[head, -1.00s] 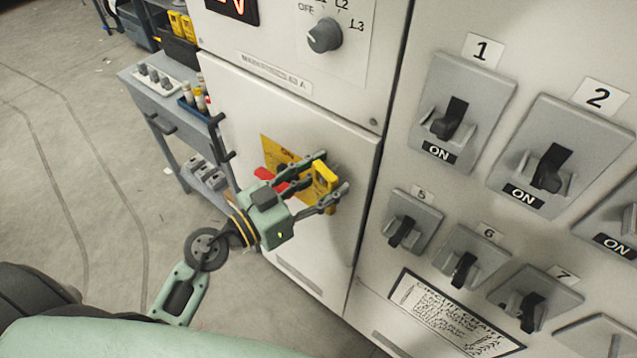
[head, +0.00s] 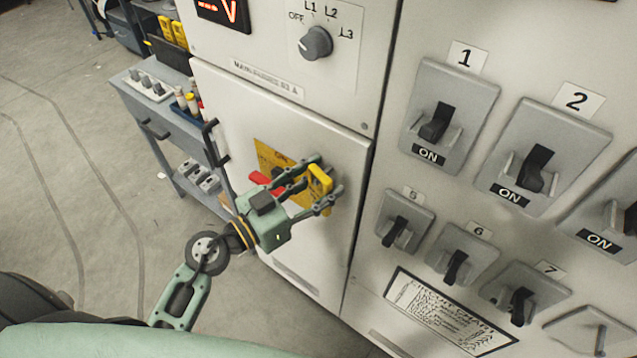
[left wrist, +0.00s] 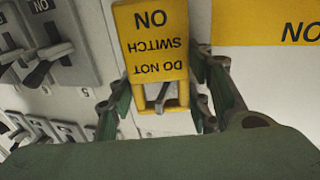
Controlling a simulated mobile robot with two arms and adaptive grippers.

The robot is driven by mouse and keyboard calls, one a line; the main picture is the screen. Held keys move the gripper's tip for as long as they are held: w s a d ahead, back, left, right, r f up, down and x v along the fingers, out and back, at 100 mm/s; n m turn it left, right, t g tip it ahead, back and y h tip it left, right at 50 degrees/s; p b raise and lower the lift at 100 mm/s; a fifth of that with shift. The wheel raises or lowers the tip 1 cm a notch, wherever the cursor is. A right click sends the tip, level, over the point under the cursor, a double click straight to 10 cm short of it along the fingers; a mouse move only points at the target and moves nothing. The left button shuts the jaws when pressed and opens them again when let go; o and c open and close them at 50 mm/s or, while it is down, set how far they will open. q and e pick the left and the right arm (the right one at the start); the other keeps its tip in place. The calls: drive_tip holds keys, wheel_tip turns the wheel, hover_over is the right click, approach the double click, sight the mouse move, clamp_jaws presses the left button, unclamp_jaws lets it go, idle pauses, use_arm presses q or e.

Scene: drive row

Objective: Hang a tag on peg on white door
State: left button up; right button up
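The yellow tag (head: 319,181) is at the white door (head: 330,148). In the left wrist view the tag (left wrist: 152,45) shows upside-down text, "DO NOT SWITCH ON", and an open yellow frame at its lower end in the picture. A grey peg (left wrist: 163,94) shows in that opening; I cannot tell whether it passes through. My right gripper is not in view.
A yellow sign (head: 268,153) and a red handle (head: 264,183) are on the door beside the gripper. A dark door handle (head: 214,145) is at the left edge. Breaker switches (head: 437,123) fill the right panel. A grey cart (head: 150,105) stands left; the floor (head: 60,170) is open.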

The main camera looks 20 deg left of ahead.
use_arm(q)
drive_tip(key=o, duration=0.6)
drive_tip(key=shift+w+f, duration=0.1)
drive_tip(key=shift+c, duration=0.2)
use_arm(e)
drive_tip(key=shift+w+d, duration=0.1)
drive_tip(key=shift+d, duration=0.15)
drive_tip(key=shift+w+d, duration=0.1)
